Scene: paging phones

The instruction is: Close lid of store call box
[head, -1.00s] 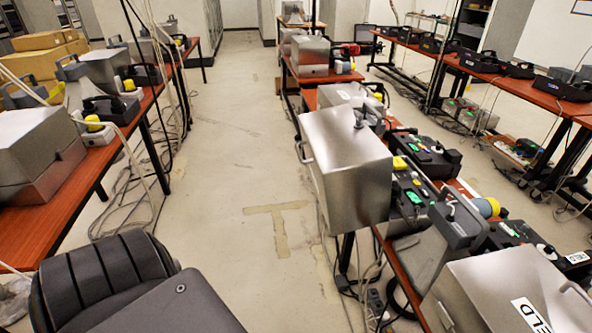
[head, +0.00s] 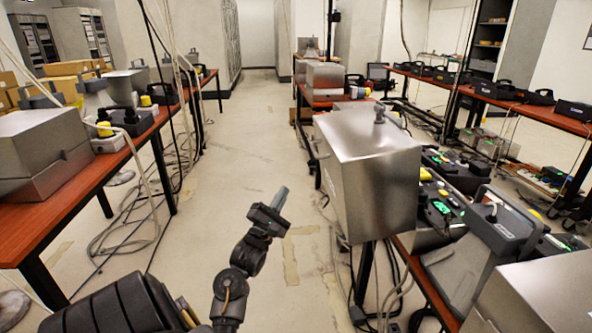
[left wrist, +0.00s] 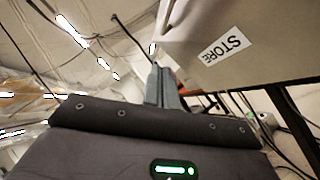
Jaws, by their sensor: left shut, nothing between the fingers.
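A large brushed-metal box (head: 370,175) stands at the left edge of the right-hand table in the head view, with a handle on its left side. A pale panel (left wrist: 205,25) with a STORE label (left wrist: 226,45) fills the upper right of the left wrist view. I take it to be the store call box, but cannot tell lid from body there. My left gripper (head: 281,198) is shut and empty, in the aisle left of and lower than the metal box. Its fingers also show in the left wrist view (left wrist: 162,86), apart from the panel. My right gripper is not in view.
Another metal box (head: 540,295) is at the lower right, beside a grey handset (head: 495,225) and a control panel with green lights (head: 440,207). The left table (head: 50,225) holds more boxes. The aisle floor (head: 245,130) is open, with cables under both tables.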

